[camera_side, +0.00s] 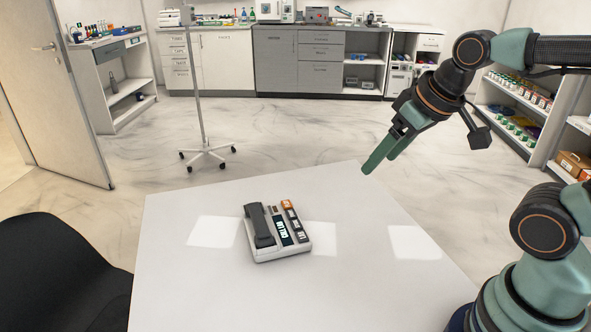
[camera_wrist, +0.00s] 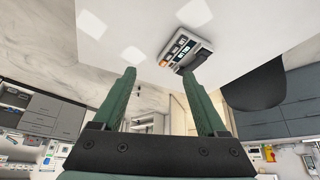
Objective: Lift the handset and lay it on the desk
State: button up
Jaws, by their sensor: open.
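The dark handset (camera_side: 259,225) rests on the left side of a light grey desk phone (camera_side: 277,253) on the white desk (camera_side: 190,290). In the wrist view the phone (camera_wrist: 183,45) is near the top, and the handset (camera_wrist: 194,59) is along its lower right edge, partly behind a finger. My gripper (camera_side: 374,165) is in the air over the desk's far edge, up and to the right of the phone. Its two green fingers (camera_wrist: 161,90) are apart in the wrist view, with nothing between them. It is clear of the handset.
The desk around the phone is bare except for bright light patches. A black chair (camera_side: 62,270) stands at the left, and it also shows in the wrist view (camera_wrist: 258,88). A wheeled stand (camera_side: 205,150), cabinets (camera_side: 285,60) and shelves (camera_side: 515,105) are farther off.

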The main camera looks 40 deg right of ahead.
jog(key=m+g, duration=0.4)
jog(key=g, duration=0.2)
send_over(258, 216)
notch_tip(258, 216, down, 10)
notch_tip(258, 216, down, 12)
jog(key=shift+r, duration=0.1)
grip_shut()
